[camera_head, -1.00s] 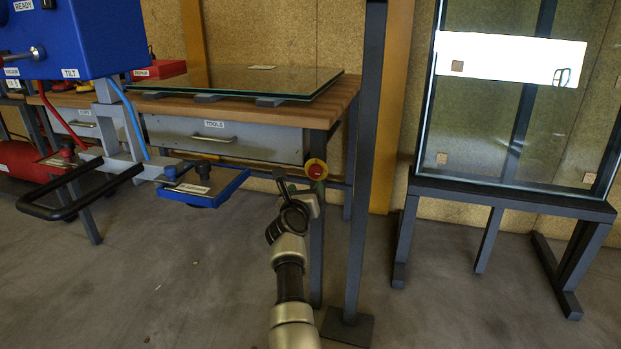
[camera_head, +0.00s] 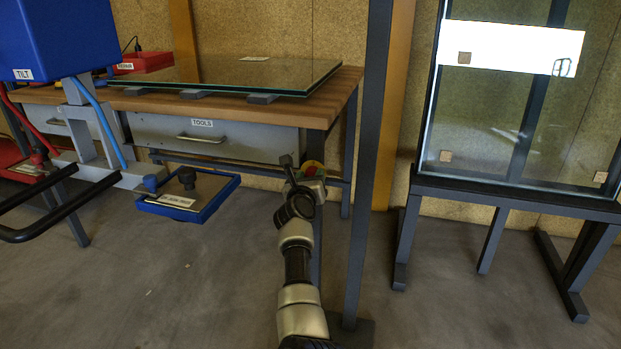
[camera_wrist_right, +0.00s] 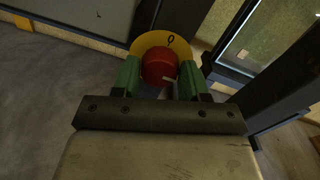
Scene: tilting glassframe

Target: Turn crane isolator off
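The crane isolator is a red knob on a yellow disc (camera_head: 314,166), on the dark post at the picture's middle. In the head view my right gripper (camera_head: 303,180) is in front of it and hides most of it. In the right wrist view the red knob (camera_wrist_right: 157,66) lies between the two green fingers of my right gripper (camera_wrist_right: 160,74). The fingers stand apart, one on each side and very close to the knob; I cannot see whether they touch. A "0" shows on the disc's upper edge. A pale mark shows low on the knob, toward the right finger. My left gripper is out of view.
The blue crane box (camera_head: 40,38) with its frame, black handle (camera_head: 60,205) and blue-rimmed pad (camera_head: 190,195) is at left. A glass pane (camera_head: 245,76) lies on the wooden bench behind. A glass rack (camera_head: 515,195) stands right. The floor at lower left is clear.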

